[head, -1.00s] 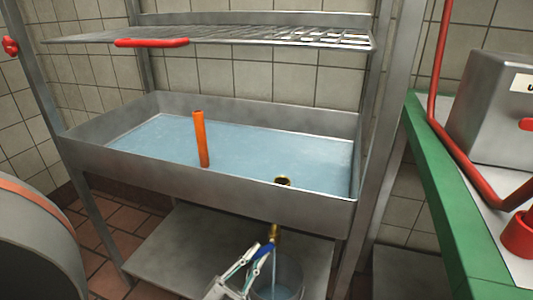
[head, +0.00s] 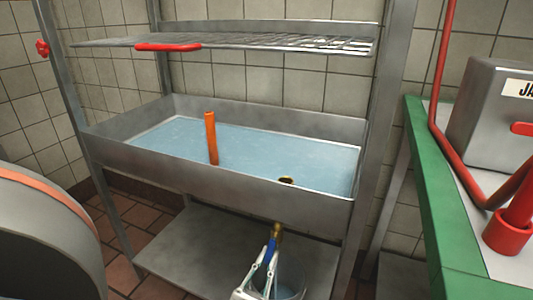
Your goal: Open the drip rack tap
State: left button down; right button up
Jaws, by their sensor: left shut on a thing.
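The drip rack has a steel basin (head: 230,186) of blue water (head: 270,157). A brass tap (head: 277,231) sticks out below the basin's front wall. Its blue lever (head: 269,254) points down. My left gripper (head: 268,262) comes up from the bottom edge and is shut on the blue lever. A clear bucket (head: 293,275) with water in it stands below the tap, partly hidden by my gripper. I cannot make out a stream from the tap now. My right gripper is not in view.
An orange standpipe (head: 212,138) rises from the basin. A wire shelf (head: 270,44) with a red handle (head: 168,47) hangs above. A lower steel shelf (head: 190,255) lies below. A green-edged counter (head: 432,215) stands right, and a rounded grey machine (head: 40,240) stands left.

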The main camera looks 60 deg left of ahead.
pick_arm(q)
jog(key=shift+w+d+n+y, duration=0.1)
jog(key=shift+n+y, duration=0.3)
jog(key=shift+y, duration=0.1)
jog(key=c, duration=2)
grip_release()
jog(key=shift+c, duration=0.2)
jog(key=shift+f, duration=0.1)
jog(key=v, duration=1.2)
